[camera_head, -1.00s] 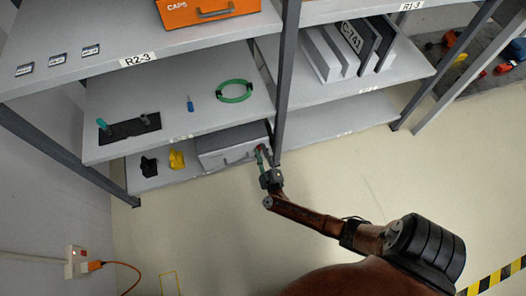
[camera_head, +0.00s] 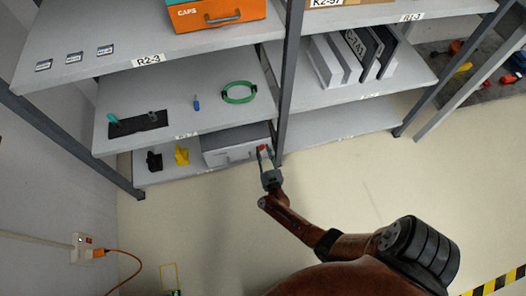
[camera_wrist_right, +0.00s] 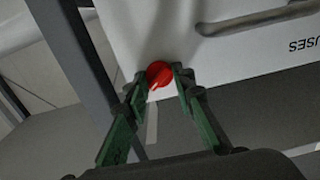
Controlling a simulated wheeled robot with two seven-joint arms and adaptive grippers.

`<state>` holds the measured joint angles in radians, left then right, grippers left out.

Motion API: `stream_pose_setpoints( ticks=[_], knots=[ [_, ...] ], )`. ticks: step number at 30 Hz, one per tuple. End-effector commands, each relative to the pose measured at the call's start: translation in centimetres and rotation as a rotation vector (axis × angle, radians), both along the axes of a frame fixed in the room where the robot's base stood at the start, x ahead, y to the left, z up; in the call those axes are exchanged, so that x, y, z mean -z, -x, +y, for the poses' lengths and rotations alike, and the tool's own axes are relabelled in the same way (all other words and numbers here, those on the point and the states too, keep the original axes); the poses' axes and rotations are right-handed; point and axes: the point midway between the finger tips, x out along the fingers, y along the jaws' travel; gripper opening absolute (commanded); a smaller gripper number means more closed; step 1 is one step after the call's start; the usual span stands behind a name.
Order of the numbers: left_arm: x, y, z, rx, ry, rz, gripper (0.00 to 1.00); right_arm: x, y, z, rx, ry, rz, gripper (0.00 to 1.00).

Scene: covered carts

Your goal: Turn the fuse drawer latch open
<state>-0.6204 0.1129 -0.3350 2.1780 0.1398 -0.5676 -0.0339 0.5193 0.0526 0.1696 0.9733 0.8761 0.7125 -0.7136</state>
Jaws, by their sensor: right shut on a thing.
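The fuse drawer (camera_head: 228,149) is a light grey box on the lowest shelf of the left bay, marked "FUSES" in the right wrist view (camera_wrist_right: 285,62). Its latch is a red round knob (camera_wrist_right: 159,74) at the lower left of the box face in that view; it also shows small in the head view (camera_head: 262,148). My right gripper (camera_head: 264,153) is at the box's right front corner. In the right wrist view its green fingers (camera_wrist_right: 160,80) are on both sides of the red latch and shut on it. My left gripper is not in view.
A grey shelf post (camera_head: 283,110) stands close to the right of the gripper. Yellow (camera_head: 181,154) and black (camera_head: 153,161) items sit left of the box. The shelf above holds a green ring (camera_head: 239,92).

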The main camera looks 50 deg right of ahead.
Motion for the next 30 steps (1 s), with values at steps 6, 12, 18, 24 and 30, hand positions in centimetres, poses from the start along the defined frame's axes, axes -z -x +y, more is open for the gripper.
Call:
stream_pose_setpoints(
  ticks=[6, 12, 18, 24, 30],
  knots=[
    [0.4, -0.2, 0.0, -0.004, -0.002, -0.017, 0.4, 0.2, 0.1, 0.1, -0.001, -0.169, -0.1, 0.0],
    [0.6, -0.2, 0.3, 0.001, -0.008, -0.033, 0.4, 0.2, 0.1, 0.0, 0.0, -0.296, -0.177, 0.0],
    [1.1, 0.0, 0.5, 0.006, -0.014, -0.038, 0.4, 0.1, 0.1, -0.1, 0.0, -0.386, -0.234, 0.0],
    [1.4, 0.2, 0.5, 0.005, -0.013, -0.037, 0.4, 0.1, 0.0, -0.1, 0.0, -0.433, -0.263, 0.0],
    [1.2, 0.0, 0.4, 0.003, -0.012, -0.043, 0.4, 0.1, 0.0, -0.1, 0.0, -0.449, -0.273, 0.0]
  ],
)
